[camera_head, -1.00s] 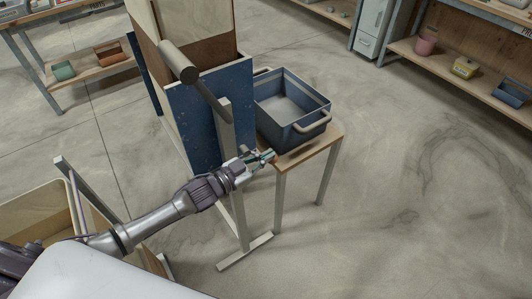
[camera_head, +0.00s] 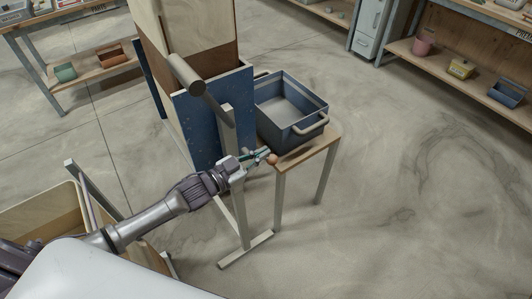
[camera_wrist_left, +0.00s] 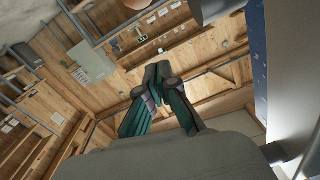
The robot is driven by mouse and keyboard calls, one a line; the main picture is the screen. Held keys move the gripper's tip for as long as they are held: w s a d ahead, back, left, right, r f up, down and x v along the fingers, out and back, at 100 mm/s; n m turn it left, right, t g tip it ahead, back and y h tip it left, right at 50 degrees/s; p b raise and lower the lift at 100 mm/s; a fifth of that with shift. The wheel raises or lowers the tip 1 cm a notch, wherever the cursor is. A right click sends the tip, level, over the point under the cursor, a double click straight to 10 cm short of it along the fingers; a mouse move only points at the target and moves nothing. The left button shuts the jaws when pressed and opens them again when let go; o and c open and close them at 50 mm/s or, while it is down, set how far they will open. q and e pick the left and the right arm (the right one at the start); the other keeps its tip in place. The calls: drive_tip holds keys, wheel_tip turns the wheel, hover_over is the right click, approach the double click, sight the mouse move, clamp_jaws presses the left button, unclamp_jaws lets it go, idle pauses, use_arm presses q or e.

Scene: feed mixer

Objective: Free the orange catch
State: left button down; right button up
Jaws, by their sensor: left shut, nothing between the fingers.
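The orange catch shows as a small orange-brown knob (camera_head: 272,159) at the near left corner of the small wooden stand, below the blue-grey bin. My left gripper (camera_head: 264,153) is shut and empty, with its green fingertips just left of and above the knob. I cannot tell whether they touch it. In the left wrist view the two fingers (camera_wrist_left: 158,76) meet at their tips with nothing between them. A rounded reddish-brown thing is cut off at the top edge there; I cannot tell if it is the knob. My right gripper is not in view.
The blue-grey bin (camera_head: 290,113) sits on the wooden stand (camera_head: 314,148). A blue speckled panel (camera_head: 203,124) of the mixer and a grey post (camera_head: 240,205) stand beside my left arm. A thick crank handle (camera_head: 187,76) sticks out above. The floor at right is clear.

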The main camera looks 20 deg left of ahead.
use_arm(q)
drive_tip(key=v, duration=0.8)
drive_tip(key=shift+b, duration=0.4)
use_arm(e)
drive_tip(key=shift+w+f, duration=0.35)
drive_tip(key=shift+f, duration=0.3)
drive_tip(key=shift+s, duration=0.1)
use_arm(q)
drive_tip(key=a+f+n+g+y, duration=0.1)
drive_tip(key=a+f+n+y, duration=0.4)
drive_tip(key=f, duration=1.1)
drive_tip(key=s+a+f+g+y, duration=0.2)
drive_tip(key=s+f, duration=0.3)
drive_tip(key=f, duration=0.3)
drive_tip(key=s+a+f+g+y, duration=0.25)
drive_tip(key=s+f, duration=0.25)
drive_tip(key=f, duration=0.3)
drive_tip(key=s+d+f+g, duration=0.2)
drive_tip(key=s+f, duration=0.3)
drive_tip(key=s, duration=0.5)
drive_tip(key=s+d+f+n+g, duration=0.1)
drive_tip(key=s+d+f+g, duration=0.2)
drive_tip(key=s+f, duration=0.3)
drive_tip(key=s+d+f+g, duration=0.2)
drive_tip(key=s+f, duration=0.4)
drive_tip(key=s, duration=0.8)
drive_tip(key=shift+d+n+g+y, duration=0.25)
drive_tip(key=shift+n+g+y, duration=0.2)
drive_tip(key=shift+g, duration=0.2)
